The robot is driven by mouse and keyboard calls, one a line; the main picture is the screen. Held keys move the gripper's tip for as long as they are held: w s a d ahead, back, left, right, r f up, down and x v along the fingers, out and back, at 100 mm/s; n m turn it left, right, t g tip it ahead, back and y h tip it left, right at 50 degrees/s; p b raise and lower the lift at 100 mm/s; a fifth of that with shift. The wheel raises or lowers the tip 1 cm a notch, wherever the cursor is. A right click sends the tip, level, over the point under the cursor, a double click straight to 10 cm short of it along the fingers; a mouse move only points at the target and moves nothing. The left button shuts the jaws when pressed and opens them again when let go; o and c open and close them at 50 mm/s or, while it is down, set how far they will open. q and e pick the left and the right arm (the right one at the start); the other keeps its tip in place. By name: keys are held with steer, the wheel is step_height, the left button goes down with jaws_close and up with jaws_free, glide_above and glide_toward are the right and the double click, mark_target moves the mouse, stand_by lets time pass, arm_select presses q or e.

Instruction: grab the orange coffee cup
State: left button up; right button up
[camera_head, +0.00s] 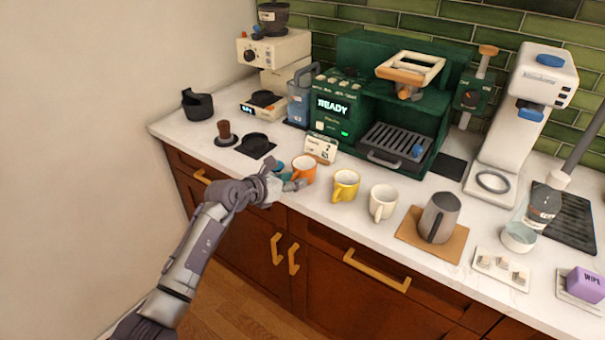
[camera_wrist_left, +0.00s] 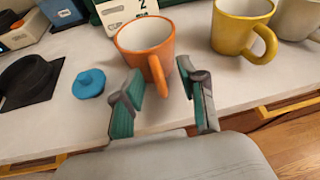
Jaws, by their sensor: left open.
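The orange coffee cup (camera_head: 304,169) stands upright on the white counter near its front edge, partly behind my left gripper in the head view. It also shows in the left wrist view (camera_wrist_left: 141,42), with its handle pointing toward my gripper. My left gripper (camera_head: 290,186) is at the cup's near side. In the left wrist view its two fingers (camera_wrist_left: 163,95) are apart, and the end of the handle reaches toward the gap between them. No grip on the cup shows. My right gripper is not in view.
A yellow cup (camera_head: 345,186) and a cream cup (camera_head: 382,202) stand to the right. A small blue object (camera_wrist_left: 88,83) lies left of the orange cup. A sign card (camera_head: 320,149) stands close behind it. The green coffee machine (camera_head: 352,100) is at the back.

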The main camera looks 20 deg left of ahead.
arm_select(q)
jaws_close()
steer(key=shift+r, duration=0.15)
